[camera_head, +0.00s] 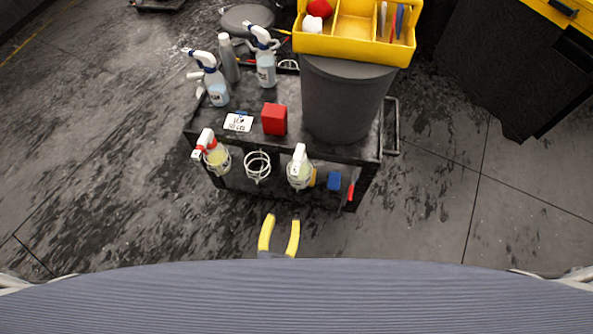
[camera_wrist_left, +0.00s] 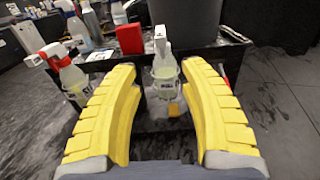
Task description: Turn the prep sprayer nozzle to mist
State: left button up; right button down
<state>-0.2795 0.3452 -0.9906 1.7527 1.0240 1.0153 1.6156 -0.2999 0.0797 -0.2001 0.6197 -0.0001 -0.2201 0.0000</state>
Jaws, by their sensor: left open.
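Several spray bottles are in view, and I cannot tell from the labels which is the prep sprayer. A white-headed bottle (camera_head: 299,168) hangs in the right ring holder on the cart's front; in the left wrist view this white-headed bottle (camera_wrist_left: 164,66) stands upright between the fingers, beyond them. A red-and-white-headed bottle (camera_head: 214,155) hangs in the left ring. Two blue-and-white-headed bottles (camera_head: 215,88) (camera_head: 265,66) stand on the cart top. My left gripper (camera_head: 281,222) is open and empty in front of the cart, apart from the bottles. My right gripper is not in view. Nozzle settings are too small to read.
The dark cart (camera_head: 340,150) carries a red block (camera_head: 274,119), a white card (camera_head: 238,122), a grey bottle (camera_head: 229,60) and a large grey bin (camera_head: 345,100) under a yellow tray (camera_head: 345,45). An empty ring (camera_head: 257,165) sits between the hung bottles.

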aim_at(294, 175)
pick_arm(q)
jog(key=w+d, duration=0.1)
jog(key=w, duration=0.4)
jog(key=w+d, duration=0.1)
jog(key=w, duration=0.5)
jog(key=w+d, duration=0.1)
jog(key=w, duration=0.5)
jog(key=shift+d, duration=0.25)
grip_shut()
